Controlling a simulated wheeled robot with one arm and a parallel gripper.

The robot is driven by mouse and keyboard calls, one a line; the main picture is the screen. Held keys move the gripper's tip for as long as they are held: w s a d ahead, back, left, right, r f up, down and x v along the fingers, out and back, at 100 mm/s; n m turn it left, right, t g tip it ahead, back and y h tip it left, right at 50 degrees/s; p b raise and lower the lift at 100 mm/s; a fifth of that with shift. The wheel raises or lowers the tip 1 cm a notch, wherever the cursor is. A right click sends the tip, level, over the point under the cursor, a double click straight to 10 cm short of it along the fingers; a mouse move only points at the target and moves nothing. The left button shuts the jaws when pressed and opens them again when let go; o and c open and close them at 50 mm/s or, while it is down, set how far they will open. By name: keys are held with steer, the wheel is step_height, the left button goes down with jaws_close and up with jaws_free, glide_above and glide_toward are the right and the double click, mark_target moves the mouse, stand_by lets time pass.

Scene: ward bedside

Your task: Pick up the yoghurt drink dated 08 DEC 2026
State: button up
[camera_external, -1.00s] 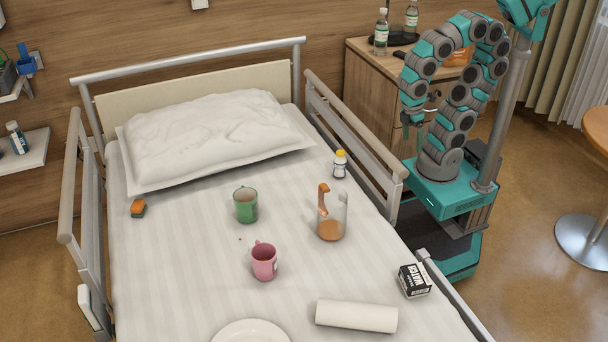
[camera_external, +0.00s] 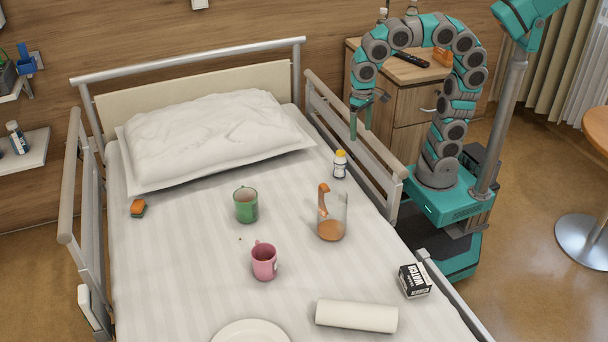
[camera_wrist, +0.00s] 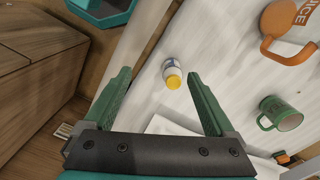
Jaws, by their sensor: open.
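A small white bottle with a yellow cap (camera_external: 340,164) stands upright on the bed, near the right rail and below the pillow. No date on it can be read. It also shows in the wrist view (camera_wrist: 170,68), beyond and between the fingertips, nearer the right finger. My gripper (camera_external: 361,124) is open and empty, fingers pointing down above the right bed rail, higher than the bottle and apart from it. Its two green fingers flank the lower middle of the wrist view (camera_wrist: 158,74).
The bed rail (camera_external: 350,135) runs beside the bottle. On the bed are a jug with an orange handle (camera_external: 331,217), a green mug (camera_external: 246,205), a pink mug (camera_external: 264,262), a pillow (camera_external: 213,138), a white roll (camera_external: 356,316) and a black-and-white box (camera_external: 414,281). A bedside cabinet (camera_external: 405,110) stands behind.

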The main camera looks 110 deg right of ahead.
mark_target(340, 161)
steer(key=w+d+m, duration=0.2)
steer(key=w, duration=0.1)
steer(key=w+d+m, duration=0.1)
steer(key=w, duration=0.1)
steer(key=shift+f+b, duration=0.4)
steer(key=shift+w+f+m, duration=0.2)
steer(key=shift+m, duration=0.2)
steer(key=shift+s+f, duration=0.1)
steer(key=shift+f, duration=0.85)
step_height(340, 161, down, 11)
steer(key=shift+d+f+p, duration=0.15)
steer(key=shift+f+p, duration=0.05)
steer(key=shift+p, duration=0.2)
steer(key=shift+c, duration=0.2)
jaws_close()
